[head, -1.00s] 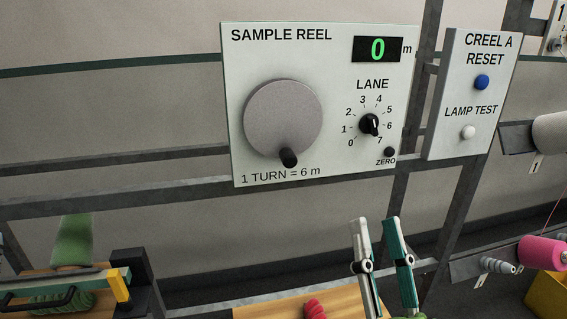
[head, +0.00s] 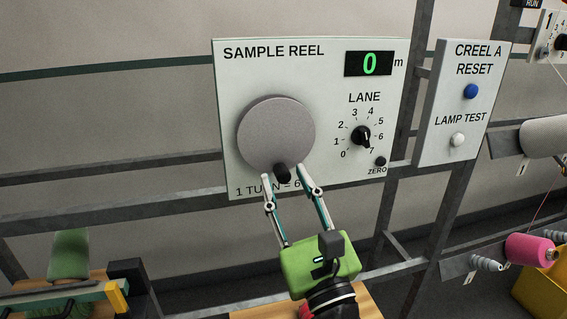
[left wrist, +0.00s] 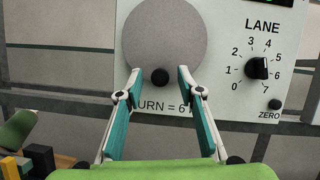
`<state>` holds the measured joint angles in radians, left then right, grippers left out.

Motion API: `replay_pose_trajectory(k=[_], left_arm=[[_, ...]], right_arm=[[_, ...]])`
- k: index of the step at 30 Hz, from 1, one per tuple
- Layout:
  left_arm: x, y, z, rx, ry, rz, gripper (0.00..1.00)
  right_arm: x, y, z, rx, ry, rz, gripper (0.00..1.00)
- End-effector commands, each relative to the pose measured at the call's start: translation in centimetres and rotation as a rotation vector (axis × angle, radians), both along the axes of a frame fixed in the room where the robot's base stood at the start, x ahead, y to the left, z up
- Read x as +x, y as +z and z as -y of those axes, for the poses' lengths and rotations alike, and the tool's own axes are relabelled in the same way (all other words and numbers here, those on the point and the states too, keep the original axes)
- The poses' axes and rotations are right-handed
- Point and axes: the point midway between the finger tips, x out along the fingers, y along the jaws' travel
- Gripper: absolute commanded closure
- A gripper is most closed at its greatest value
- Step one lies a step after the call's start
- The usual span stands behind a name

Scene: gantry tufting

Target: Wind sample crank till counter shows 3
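The sample reel is a grey disc (head: 276,134) on a white panel (head: 320,60), with a black crank knob (head: 282,173) at its bottom. The knob also shows in the left wrist view (left wrist: 160,77). The green counter (head: 369,64) reads 0 m. My left gripper (head: 287,168) is open, just below the disc. Its two fingertips are on either side of the knob, with gaps visible between them and the knob in the left wrist view (left wrist: 158,75). The fingers partly cover the "1 TURN = 6 m" label. My right gripper is not in view.
A LANE selector (head: 361,136) and a small ZERO button (head: 380,161) are right of the disc. A separate panel (head: 462,100) has blue and white buttons. Metal rails run behind. A green cone (head: 70,252) stands lower left; a pink spool (head: 530,248) is lower right.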

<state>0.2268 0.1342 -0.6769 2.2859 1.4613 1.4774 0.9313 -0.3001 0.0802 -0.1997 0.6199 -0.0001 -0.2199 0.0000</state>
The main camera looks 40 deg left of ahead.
Motion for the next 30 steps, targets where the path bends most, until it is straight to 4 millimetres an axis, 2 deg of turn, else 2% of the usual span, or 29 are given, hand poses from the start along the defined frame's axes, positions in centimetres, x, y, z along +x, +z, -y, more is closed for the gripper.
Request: replay_pose_trajectory(k=[1, 6, 15, 16, 18, 20, 26, 30], left_arm=[[0.4, 0.6, -0.5, 0.004, 0.002, 0.000, 0.66], [1.1, 0.8, -1.5, 0.001, 0.001, -0.001, 0.66], [1.3, 0.7, -1.7, 0.000, 0.001, -0.002, 0.66], [1.3, 0.7, -1.7, 0.000, 0.001, -0.002, 0.68], [1.3, 0.7, -1.7, 0.000, 0.001, -0.002, 0.86], [1.3, 0.7, -1.7, 0.000, 0.001, -0.002, 1.00], [1.3, 0.8, -1.7, 0.002, 0.000, -0.004, 1.00], [2.1, 0.8, -1.7, 0.014, 0.001, -0.019, 1.00]], right_arm=[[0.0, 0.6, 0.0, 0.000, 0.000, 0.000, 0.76], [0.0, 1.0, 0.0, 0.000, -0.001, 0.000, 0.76], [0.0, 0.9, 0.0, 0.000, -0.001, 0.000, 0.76], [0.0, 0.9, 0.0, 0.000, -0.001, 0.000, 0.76], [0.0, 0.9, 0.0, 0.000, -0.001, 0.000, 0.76], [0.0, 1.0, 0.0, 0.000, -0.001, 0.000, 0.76], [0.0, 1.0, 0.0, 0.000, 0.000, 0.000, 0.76], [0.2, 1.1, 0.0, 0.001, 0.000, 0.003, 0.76]])
